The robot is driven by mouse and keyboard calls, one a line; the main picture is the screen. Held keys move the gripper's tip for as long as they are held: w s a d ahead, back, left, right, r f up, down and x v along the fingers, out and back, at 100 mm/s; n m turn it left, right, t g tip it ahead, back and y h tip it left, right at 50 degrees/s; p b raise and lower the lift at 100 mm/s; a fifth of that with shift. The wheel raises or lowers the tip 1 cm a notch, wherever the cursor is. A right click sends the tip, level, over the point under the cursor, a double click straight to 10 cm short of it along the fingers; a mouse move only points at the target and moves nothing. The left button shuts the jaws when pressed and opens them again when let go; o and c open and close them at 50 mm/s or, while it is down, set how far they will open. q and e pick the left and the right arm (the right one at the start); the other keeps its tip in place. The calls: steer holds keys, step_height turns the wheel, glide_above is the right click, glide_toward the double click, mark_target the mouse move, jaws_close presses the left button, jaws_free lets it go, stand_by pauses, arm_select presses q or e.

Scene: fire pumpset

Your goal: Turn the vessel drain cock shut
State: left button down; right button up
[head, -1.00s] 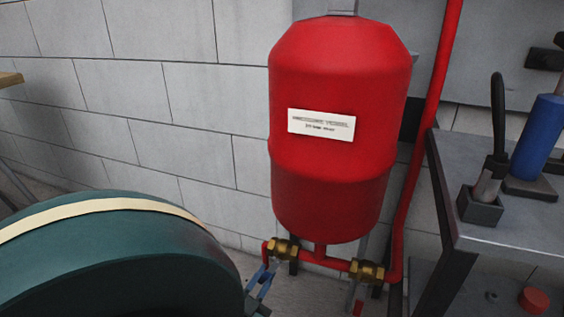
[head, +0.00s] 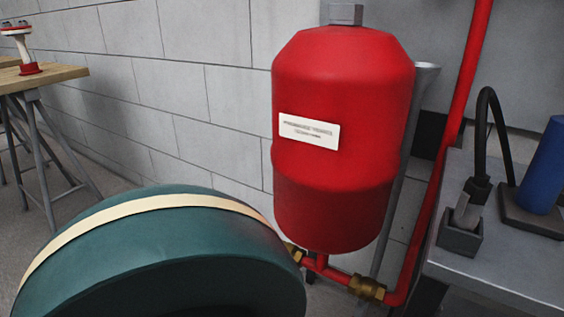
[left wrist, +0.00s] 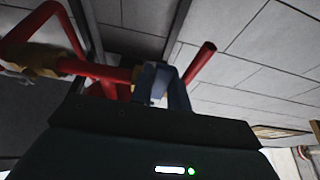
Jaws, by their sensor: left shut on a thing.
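The red pressure vessel (head: 340,130) with a white label stands against the block wall. Red pipework (head: 322,265) runs below it between two brass fittings. The left brass fitting, seemingly the drain cock (head: 295,252), is mostly hidden behind my left arm; the right brass valve (head: 367,287) is clear. In the left wrist view, my left gripper (left wrist: 162,84) has its blue fingers closed at the end of the red pipe (left wrist: 105,70), beside an open-ended red pipe (left wrist: 203,55). It is shut on what seems to be the cock's handle, mostly hidden. My right gripper is not visible.
A grey bench (head: 480,262) at the right carries a blue cylinder (head: 542,165) and a black-handled tool in a grey block (head: 460,232). A red riser pipe (head: 462,90) passes beside the vessel. A trestle table (head: 50,80) stands far left. Floor between is clear.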

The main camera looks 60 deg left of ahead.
arm_select(q)
steer(key=shift+w, duration=0.15)
steer(key=c, duration=1.3)
jaws_free()
steer(key=shift+c, duration=0.2)
